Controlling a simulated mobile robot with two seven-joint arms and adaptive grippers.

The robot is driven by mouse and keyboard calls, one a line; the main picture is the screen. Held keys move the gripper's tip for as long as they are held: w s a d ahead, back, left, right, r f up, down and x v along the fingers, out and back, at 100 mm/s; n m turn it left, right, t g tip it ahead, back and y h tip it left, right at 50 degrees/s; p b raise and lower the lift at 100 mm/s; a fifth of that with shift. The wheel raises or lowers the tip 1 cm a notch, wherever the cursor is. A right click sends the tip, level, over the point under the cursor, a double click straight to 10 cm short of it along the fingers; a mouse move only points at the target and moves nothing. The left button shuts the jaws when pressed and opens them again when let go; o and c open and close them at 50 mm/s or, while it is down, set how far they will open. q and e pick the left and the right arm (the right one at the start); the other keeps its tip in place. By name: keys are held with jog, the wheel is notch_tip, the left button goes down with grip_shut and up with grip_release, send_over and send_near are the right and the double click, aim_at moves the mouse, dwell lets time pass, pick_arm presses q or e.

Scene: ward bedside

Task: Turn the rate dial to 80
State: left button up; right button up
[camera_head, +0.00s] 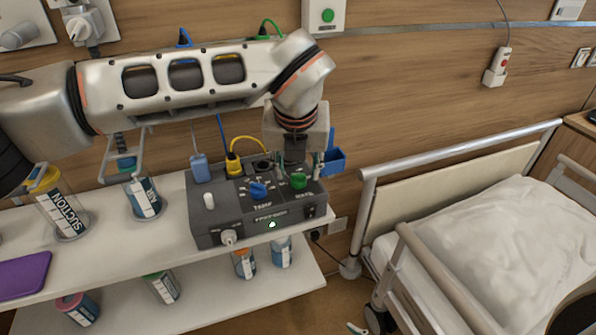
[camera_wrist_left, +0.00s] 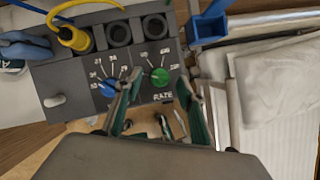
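The green rate dial (camera_head: 299,181) sits at the right of the sloped face of a grey control box (camera_head: 215,222). It also shows in the left wrist view (camera_wrist_left: 159,77), above the word RATE. Its pointer and scale numbers are too small to read surely. My left gripper (camera_head: 302,163) comes down over the dial from above and behind. In the left wrist view the left gripper (camera_wrist_left: 159,79) is open, with one finger on each side of the green dial. I cannot tell whether the fingers touch it. My right gripper is not in view.
A blue dial (camera_head: 258,190) is left of the green one. A white knob (camera_head: 229,237) sticks out of the box front. Yellow (camera_head: 234,163) and blue plugs stand behind. A suction canister (camera_head: 62,209) is left on the shelf; a railed bed (camera_head: 480,240) is right.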

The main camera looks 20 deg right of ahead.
pick_arm(q)
jog(key=shift+w+d+f, duration=0.1)
jog(key=shift+w+f, duration=0.1)
jog(key=shift+f, duration=0.35)
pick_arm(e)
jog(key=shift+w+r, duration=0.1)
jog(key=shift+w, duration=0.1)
pick_arm(q)
jog(key=c, duration=1.1)
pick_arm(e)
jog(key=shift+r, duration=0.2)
